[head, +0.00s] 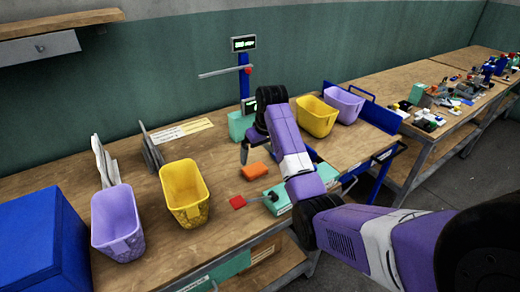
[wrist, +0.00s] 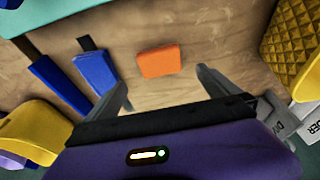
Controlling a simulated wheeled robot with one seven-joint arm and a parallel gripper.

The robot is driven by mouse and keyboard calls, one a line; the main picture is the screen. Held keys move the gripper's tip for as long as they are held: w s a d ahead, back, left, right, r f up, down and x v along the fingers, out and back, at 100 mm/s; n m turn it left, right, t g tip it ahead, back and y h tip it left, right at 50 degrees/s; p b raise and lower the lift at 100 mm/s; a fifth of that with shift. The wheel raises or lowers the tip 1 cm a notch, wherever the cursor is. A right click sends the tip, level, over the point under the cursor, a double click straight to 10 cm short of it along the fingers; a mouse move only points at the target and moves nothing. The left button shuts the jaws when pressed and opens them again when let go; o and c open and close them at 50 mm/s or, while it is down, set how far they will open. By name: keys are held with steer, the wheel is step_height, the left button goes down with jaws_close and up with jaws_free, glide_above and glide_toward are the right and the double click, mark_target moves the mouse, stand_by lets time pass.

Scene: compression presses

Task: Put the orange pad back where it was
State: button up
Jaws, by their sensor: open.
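The orange pad (head: 254,171) lies on the wooden bench in the head view, left of a teal box. In the wrist view the orange pad (wrist: 159,61) lies on bare wood, ahead of and between the fingers. My gripper (wrist: 164,86) is open, with nothing between its fingers. In the head view my gripper (head: 244,153) hangs above the bench just behind the pad, apart from it. A small red square (head: 238,202) lies on the bench in front of the pad.
Purple bin (head: 117,225) and yellow bin (head: 185,190) stand left on the bench. Another yellow bin (head: 316,116) and purple bin (head: 344,104) stand right. A teal device (head: 279,197) sits near the front edge. A blue post with display (head: 244,70) stands behind.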

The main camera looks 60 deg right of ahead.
steer(key=shift+v, duration=1.25)
steer(key=w+d+r+t+h, duration=0.4)
steer(key=w+r+t+h, duration=0.1)
steer(key=w, duration=0.2)
steer(key=s+a+f+t+h, duration=0.1)
steer(key=s+a+t, duration=0.15)
steer(key=a, duration=0.75)
steer(key=s+a+f+t+h, duration=0.15)
steer(key=a+t, duration=0.25)
steer(key=a, duration=0.7)
steer(key=s+a+n+y, duration=0.6)
steer(key=s+a+y, duration=0.3)
steer(key=s+a, duration=1.9)
steer(key=shift+s+a, duration=0.25)
steer(key=shift+s, duration=0.9)
